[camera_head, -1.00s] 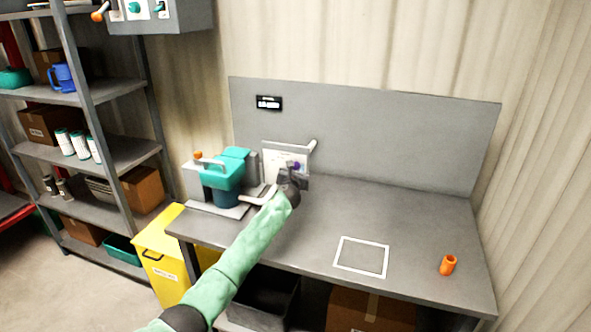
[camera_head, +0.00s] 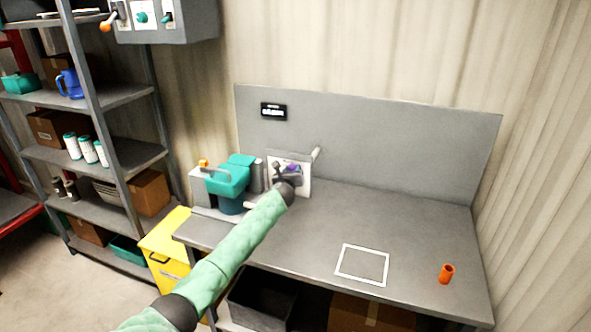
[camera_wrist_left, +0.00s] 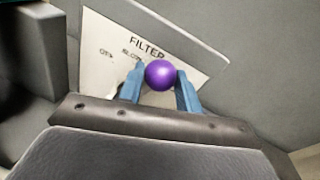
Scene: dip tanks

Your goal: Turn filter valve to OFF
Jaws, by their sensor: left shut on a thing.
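The filter valve has a white plate (camera_wrist_left: 103,65) printed "FILTER", with smaller words partly hidden. The plate also shows in the head view (camera_head: 303,190), standing at the back of the bench. A purple ball knob (camera_wrist_left: 160,74) is on the valve; it also shows in the head view (camera_head: 291,168). My left gripper (camera_wrist_left: 160,88) is shut on the purple knob, with a blue finger on each side of it. In the head view my left gripper (camera_head: 288,176) covers part of the plate. The knob's lever and its exact pointing are hidden. My right gripper is not in view.
A teal and grey device (camera_head: 230,178) stands left of the plate, close to my left arm. A yellow bin (camera_head: 165,245) is beside the bench (camera_head: 400,225). An orange cylinder (camera_head: 446,273) and a white square outline (camera_head: 362,264) are on the bench's right, mostly clear.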

